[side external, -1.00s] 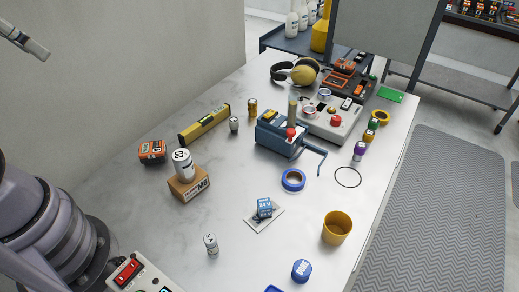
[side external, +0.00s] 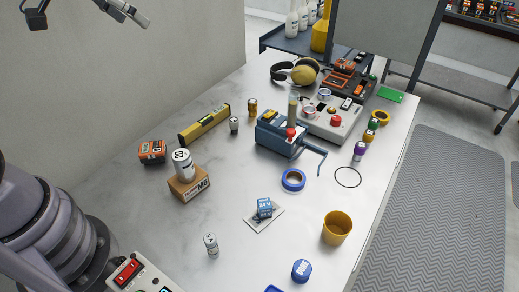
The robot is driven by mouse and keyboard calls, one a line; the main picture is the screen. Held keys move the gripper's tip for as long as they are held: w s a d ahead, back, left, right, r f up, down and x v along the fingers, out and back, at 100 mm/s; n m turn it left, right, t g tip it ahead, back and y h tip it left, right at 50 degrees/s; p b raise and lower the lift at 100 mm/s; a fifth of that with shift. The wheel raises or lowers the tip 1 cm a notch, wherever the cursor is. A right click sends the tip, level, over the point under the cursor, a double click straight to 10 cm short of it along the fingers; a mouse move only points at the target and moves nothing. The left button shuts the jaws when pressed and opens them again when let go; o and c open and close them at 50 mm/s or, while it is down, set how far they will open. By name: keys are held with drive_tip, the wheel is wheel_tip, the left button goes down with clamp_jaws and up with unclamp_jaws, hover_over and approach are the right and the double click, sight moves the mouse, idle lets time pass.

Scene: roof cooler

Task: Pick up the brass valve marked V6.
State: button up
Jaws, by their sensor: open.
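A small brass-coloured cylinder (side external: 252,107) stands upright on the table past the far end of the yellow level. It looks like the brass valve, but its marking is too small to read. My gripper (side external: 88,20) is at the top left of the side external view, high above the table and partly cut off by the frame. Its two fingers are spread wide, with nothing between them. It is well apart from the brass cylinder.
A yellow level (side external: 204,125) and a silver cylinder (side external: 234,125) are beside the brass one. A blue vise (side external: 281,136) stands to its right.

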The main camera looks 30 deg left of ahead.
drive_tip(key=w+d+f+t, duration=0.1)
drive_tip(key=w+f, duration=0.3)
drive_tip(key=w, duration=0.3)
drive_tip(key=w+f+t, duration=0.1)
drive_tip(key=w+f, duration=0.3)
drive_tip(key=w, duration=0.2)
drive_tip(key=t, duration=0.2)
approach(253, 101)
drive_tip(key=s+r, duration=0.4)
drive_tip(key=r, duration=0.4)
wheel_tip(253, 101, down, 8)
drive_tip(key=t, duration=0.2)
drive_tip(key=x, duration=1.3)
drive_tip(key=shift+w+f, duration=0.25)
clamp_jaws()
